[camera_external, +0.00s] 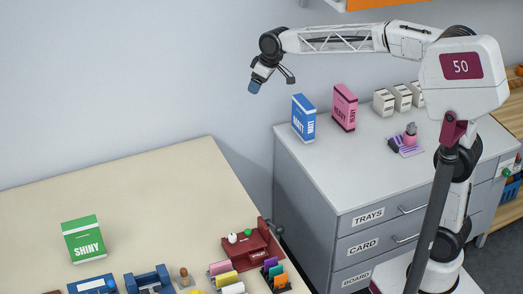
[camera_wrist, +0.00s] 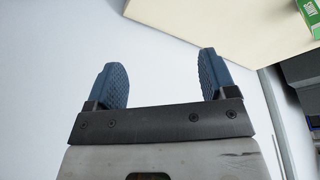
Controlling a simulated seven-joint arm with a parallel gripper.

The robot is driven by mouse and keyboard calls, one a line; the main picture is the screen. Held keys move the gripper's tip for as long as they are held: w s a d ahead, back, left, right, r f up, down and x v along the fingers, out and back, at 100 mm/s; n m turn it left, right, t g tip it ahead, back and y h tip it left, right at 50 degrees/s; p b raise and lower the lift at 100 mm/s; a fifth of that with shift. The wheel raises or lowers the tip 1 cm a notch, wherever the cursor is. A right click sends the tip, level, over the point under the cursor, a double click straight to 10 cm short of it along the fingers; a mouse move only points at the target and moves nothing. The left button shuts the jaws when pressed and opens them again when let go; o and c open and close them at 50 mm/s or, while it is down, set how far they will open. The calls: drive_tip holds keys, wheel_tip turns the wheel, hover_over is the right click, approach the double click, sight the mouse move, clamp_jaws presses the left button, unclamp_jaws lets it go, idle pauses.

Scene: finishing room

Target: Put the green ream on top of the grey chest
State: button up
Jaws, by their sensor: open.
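The green ream (camera_external: 83,239), labelled SHINY, stands upright on the cream table at the left in the external view. Part of it also shows at the top right corner of the wrist view (camera_wrist: 309,14). The grey chest (camera_external: 310,180) stands to the right of the table, with drawers labelled TRAYS, CARD and BOARD. My gripper (camera_external: 271,82) is open and empty, high in the air near the wall, above and left of the chest. Its two blue fingers are spread apart in the wrist view (camera_wrist: 163,75). The ream is well away from it.
A blue ream (camera_external: 304,118) and a pink ream (camera_external: 344,108) stand on the chest top, with white boxes (camera_external: 403,97) and a purple item (camera_external: 406,142). The chest top's front left is bare. A red device (camera_external: 253,246) and several small items line the table (camera_external: 150,190) front.

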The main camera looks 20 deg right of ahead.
drive_tip(key=w+a+f+n, duration=0.2)
drive_tip(key=a+n, duration=0.1)
drive_tip(key=a, duration=1.6)
drive_tip(key=n+g+y, duration=0.3)
drive_tip(key=n, duration=0.3)
approach(79, 222)
drive_tip(key=x, duration=0.3)
drive_tip(key=shift+s+r, duration=0.1)
drive_tip(key=shift+s, duration=0.1)
drive_tip(key=shift+x, duration=1.3)
